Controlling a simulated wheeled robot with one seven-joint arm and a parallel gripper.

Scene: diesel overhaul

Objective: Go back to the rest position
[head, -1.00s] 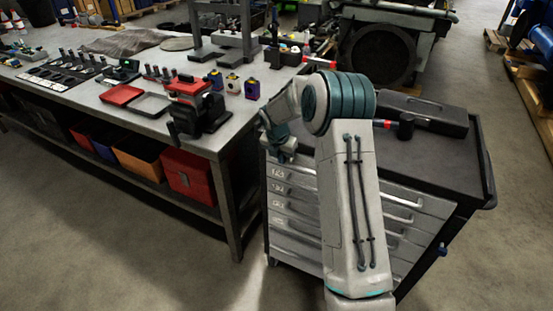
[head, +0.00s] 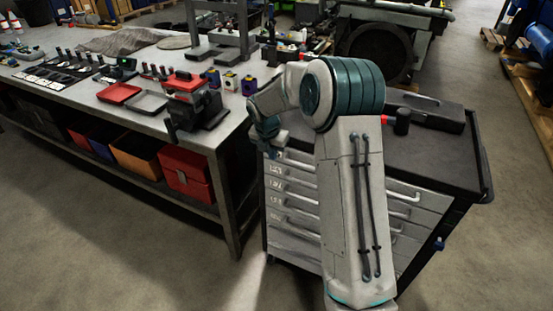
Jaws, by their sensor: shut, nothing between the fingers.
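My arm stands in front of the tool cart, bent at the large teal-banded joint, with its forearm folded to the left. My gripper (head: 270,152) hangs at the end of the wrist, over the left side of the cart by the bench corner. It is small and partly in shadow. It is shut, and I see nothing held in it. My own arm hides the middle of the cart.
The tool cart (head: 440,150) carries a black case (head: 428,110) and a black-headed mallet (head: 402,121).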

